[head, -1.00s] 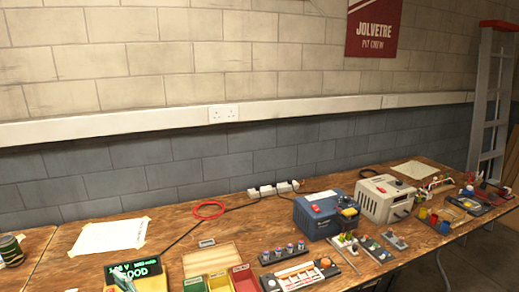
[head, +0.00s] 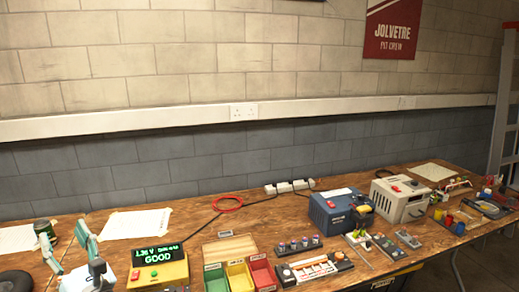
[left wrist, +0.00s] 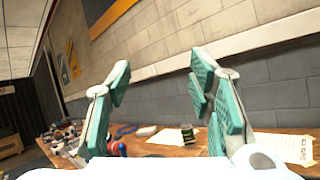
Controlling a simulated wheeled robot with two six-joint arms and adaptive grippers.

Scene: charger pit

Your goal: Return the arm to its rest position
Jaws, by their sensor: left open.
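My left gripper (head: 63,240) is at the lower left of the head view, with its two teal-padded fingers apart. In the left wrist view its fingers (left wrist: 158,80) stand wide open with nothing between the pads. In the head view it is just left of the yellow tester (head: 158,264), whose green display reads GOOD. A dark green can (head: 44,231) shows behind the fingers, and the can (left wrist: 187,133) also shows between them in the left wrist view. My right gripper is not in view.
The wooden bench (head: 202,226) runs along the wall. Right of the tester are a tray with red, yellow and green bins (head: 239,277), a blue box (head: 341,212) and a beige box (head: 399,200). A white paper (head: 136,223) lies behind the tester. A red ring (head: 227,203) lies farther back.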

